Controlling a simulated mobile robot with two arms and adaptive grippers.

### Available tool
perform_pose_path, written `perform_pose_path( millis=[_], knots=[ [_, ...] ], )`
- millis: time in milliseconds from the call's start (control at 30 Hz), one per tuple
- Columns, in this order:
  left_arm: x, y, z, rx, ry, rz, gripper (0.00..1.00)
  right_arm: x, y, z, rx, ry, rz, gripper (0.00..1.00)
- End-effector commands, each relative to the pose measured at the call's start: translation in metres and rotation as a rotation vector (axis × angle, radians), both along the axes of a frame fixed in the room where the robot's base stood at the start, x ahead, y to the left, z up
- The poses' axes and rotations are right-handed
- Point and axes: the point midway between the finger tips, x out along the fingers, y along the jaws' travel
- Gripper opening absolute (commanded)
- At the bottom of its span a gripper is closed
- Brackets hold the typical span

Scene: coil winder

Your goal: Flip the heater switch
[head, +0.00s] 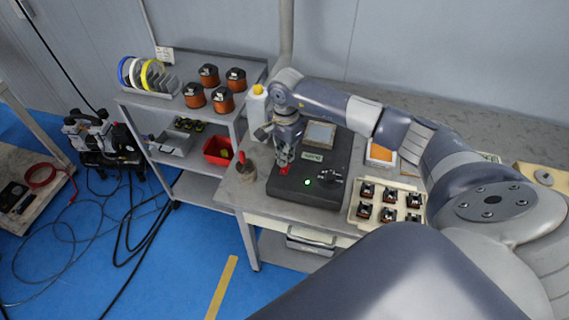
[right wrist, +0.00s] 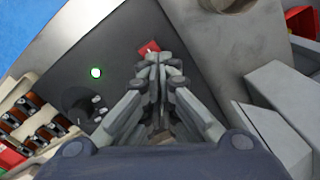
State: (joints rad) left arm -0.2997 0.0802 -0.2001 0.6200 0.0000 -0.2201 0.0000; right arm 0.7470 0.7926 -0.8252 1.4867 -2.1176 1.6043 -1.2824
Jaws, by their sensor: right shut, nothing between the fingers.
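A dark control box (head: 325,188) stands on the grey bench. On its top are a red switch (head: 284,169), a lit green light (head: 308,182) and a black knob (head: 331,180). My right gripper (head: 284,155) points down over the red switch, shut and empty. In the right wrist view the shut fingertips (right wrist: 162,62) lie right beside the red switch (right wrist: 149,49) and partly cover it. I cannot tell whether they touch it or which way it is set. My left gripper is not in view.
A tray of small coils (head: 385,207) lies right of the box. A shelf cart (head: 180,117) holds copper coils and a red bin (head: 217,150).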

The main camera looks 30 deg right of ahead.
Motion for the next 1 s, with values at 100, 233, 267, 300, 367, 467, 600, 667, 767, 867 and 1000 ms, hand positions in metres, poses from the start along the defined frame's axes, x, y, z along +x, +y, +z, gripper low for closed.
perform_pose_path(
  millis=[100,233,267,300,367,467,600,667,767,867,1000],
  knots=[
    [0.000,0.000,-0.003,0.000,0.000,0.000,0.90,0.000,0.000,-0.003,0.000,0.000,0.000,0.00],
    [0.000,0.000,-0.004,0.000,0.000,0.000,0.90,0.000,0.000,-0.005,0.000,0.000,0.000,0.00],
    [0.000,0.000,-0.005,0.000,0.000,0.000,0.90,0.000,0.000,-0.005,0.000,0.000,-0.001,0.00],
    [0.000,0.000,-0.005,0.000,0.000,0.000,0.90,0.000,0.000,-0.006,0.000,0.000,-0.001,0.00],
    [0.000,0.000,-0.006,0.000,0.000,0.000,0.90,0.000,0.000,-0.007,0.000,0.000,-0.001,0.00],
    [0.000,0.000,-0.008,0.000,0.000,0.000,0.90,0.000,0.000,-0.008,0.000,0.000,-0.001,0.00],
    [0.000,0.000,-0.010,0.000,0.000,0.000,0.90,0.000,0.000,-0.010,0.000,0.000,-0.001,0.00],
    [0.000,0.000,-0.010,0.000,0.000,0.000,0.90,0.000,0.000,-0.011,0.000,0.000,-0.001,0.00],
    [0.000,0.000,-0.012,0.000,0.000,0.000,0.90,0.000,0.000,-0.013,0.000,0.000,-0.001,0.00],
    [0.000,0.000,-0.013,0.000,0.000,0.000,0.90,0.000,0.000,-0.014,0.000,0.000,-0.001,0.00],
    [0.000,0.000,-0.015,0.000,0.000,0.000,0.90,0.000,0.000,-0.016,0.000,0.000,-0.001,0.00]
  ],
)
